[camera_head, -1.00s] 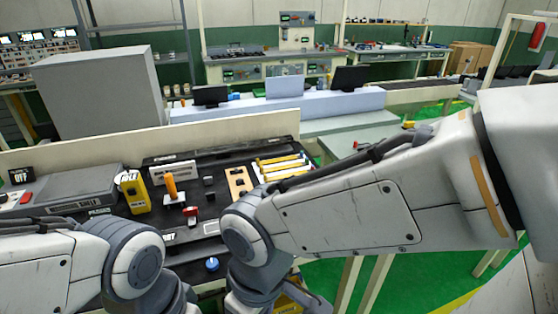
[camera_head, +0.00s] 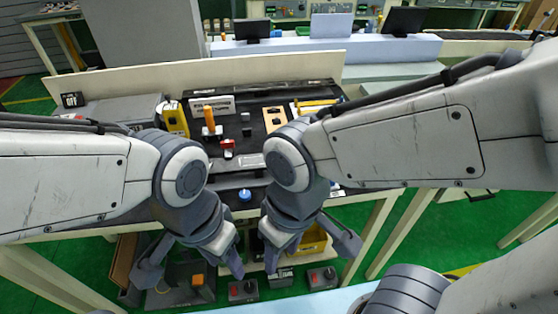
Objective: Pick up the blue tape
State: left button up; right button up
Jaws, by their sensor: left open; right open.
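A small round blue thing (camera_head: 245,195), which may be the blue tape, sits near the front edge of the black work surface, between my two arms. My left gripper (camera_head: 193,267) is open, with its fingers spread and pointing down, below and left of the blue thing in the picture. My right gripper (camera_head: 309,252) is open and empty, below and right of it. Both appear in front of the table edge, apart from the blue thing. My arms hide parts of the work surface.
The table holds a yellow box (camera_head: 175,118), an orange-handled tool (camera_head: 209,118), a red piece (camera_head: 228,146) and a tan block (camera_head: 274,117). Below, several items, including a yellow bin (camera_head: 313,240), stand under the table. Green floor (camera_head: 415,235) is free at the right.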

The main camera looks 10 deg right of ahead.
aim_at(341, 99)
jog(key=k, duration=0.55)
jog(key=z, duration=1)
jog(key=i, duration=1.65)
jog(key=u, duration=0.6)
